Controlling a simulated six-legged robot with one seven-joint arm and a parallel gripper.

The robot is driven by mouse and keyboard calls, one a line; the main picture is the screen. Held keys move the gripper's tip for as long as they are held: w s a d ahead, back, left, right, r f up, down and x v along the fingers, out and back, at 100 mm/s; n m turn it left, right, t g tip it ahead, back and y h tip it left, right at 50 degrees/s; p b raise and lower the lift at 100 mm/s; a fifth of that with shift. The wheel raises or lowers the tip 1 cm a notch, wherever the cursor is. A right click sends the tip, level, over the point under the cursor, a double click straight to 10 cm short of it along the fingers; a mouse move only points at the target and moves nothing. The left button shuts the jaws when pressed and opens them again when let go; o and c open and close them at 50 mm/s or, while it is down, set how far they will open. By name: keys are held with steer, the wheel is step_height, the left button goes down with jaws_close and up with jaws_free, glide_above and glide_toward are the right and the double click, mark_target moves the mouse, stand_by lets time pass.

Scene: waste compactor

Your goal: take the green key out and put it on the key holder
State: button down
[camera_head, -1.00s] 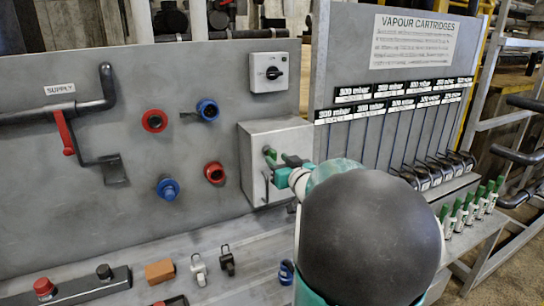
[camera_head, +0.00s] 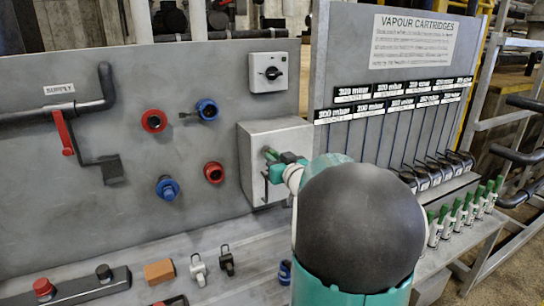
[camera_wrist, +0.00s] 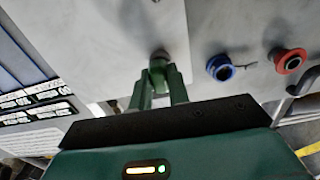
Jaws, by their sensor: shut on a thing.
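The green key (camera_head: 270,152) shows small at the front of the grey box (camera_head: 282,134) on the panel, still at its lock. My gripper (camera_head: 276,163) is at the front of this box, mostly hidden by my arm. In the wrist view my green fingers (camera_wrist: 159,84) are closed around the key's end at a round fitting (camera_wrist: 159,57) on the grey face. The fingers hide most of the key there. I cannot make out the key holder for certain.
Red and blue fittings (camera_head: 213,172) sit on the panel left of the box. The rack of vapour cartridges (camera_head: 400,130) rises to the right. Several green-topped items (camera_head: 466,208) stand on the right ledge. An orange block (camera_head: 159,272) lies on the bench.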

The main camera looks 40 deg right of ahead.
steer(key=shift+s+a, duration=0.15)
steer(key=shift+s, duration=0.25)
stand_by(0.5)
steer(key=shift+v, duration=2.5)
